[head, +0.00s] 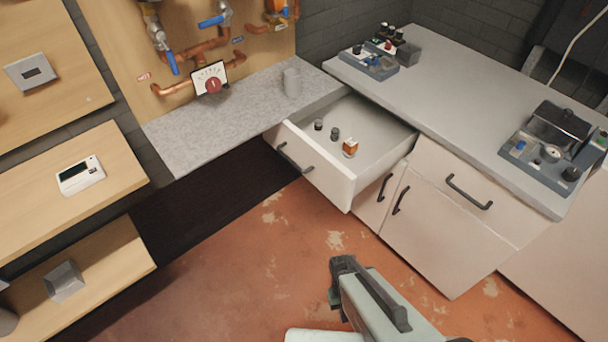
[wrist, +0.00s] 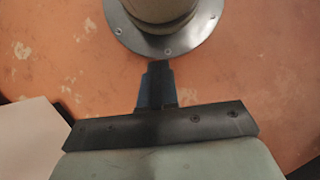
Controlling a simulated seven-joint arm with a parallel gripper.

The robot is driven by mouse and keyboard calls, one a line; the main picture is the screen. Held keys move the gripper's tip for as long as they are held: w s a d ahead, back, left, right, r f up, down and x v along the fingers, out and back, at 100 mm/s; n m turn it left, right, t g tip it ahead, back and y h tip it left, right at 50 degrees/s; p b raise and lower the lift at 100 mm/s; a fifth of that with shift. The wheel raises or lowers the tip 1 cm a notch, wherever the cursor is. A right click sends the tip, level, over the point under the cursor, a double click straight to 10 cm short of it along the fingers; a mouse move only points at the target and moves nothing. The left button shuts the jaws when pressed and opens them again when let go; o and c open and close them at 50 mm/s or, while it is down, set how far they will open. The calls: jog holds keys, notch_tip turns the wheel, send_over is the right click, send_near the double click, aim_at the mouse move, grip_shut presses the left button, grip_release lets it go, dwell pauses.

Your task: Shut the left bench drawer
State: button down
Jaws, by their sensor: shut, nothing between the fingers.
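The left bench drawer (head: 325,178) is white with a dark bar handle (head: 294,159) on its front, and it stands pulled out from the bench in the head view. Small dark knobs (head: 335,134) and an orange-and-white part (head: 350,148) lie inside it. My gripper (head: 345,273) is at the lower middle of the head view, in front of the drawer and apart from it. In the wrist view my gripper (wrist: 158,70) shows its fingers together and empty over the floor. The drawer is not clearly seen in the wrist view.
The right drawer's handle (head: 469,192) and the cupboard doors below it are closed. The grey benchtop (head: 450,95) holds instrument units. A grey shelf (head: 230,115) with a cylinder juts out left of the open drawer. Bare reddish floor (head: 250,260) lies in front.

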jog(key=w+a+r+n+t+h, duration=0.2)
jog(key=w+a+r+n+t, duration=0.3)
jog(key=a, duration=0.4)
jog(key=w+a+r+n+t+h, duration=0.1)
jog(key=w+a+r+n+t, duration=0.2)
jog(key=w+a, duration=0.5)
jog(key=w+a+r+n+t+h, duration=0.25)
jog(key=w+a+r+n, duration=0.2)
jog(key=a, duration=0.55)
jog(key=w+r+n+t+h, duration=0.2)
jog(key=w+r+n+t, duration=0.2)
jog(key=r, duration=0.3)
jog(key=w+r+n+t+h, duration=0.3)
jog(key=w+r+n+t, duration=0.15)
jog(key=r, duration=0.25)
jog(key=w+d+r+n, duration=0.1)
jog(key=w+d+n, duration=0.1)
jog(key=w+d, duration=0.7)
jog(key=shift+d+n+h, duration=0.35)
jog(key=shift+d+n, duration=0.05)
jog(key=shift+d, duration=0.6)
jog(key=shift+w, duration=0.15)
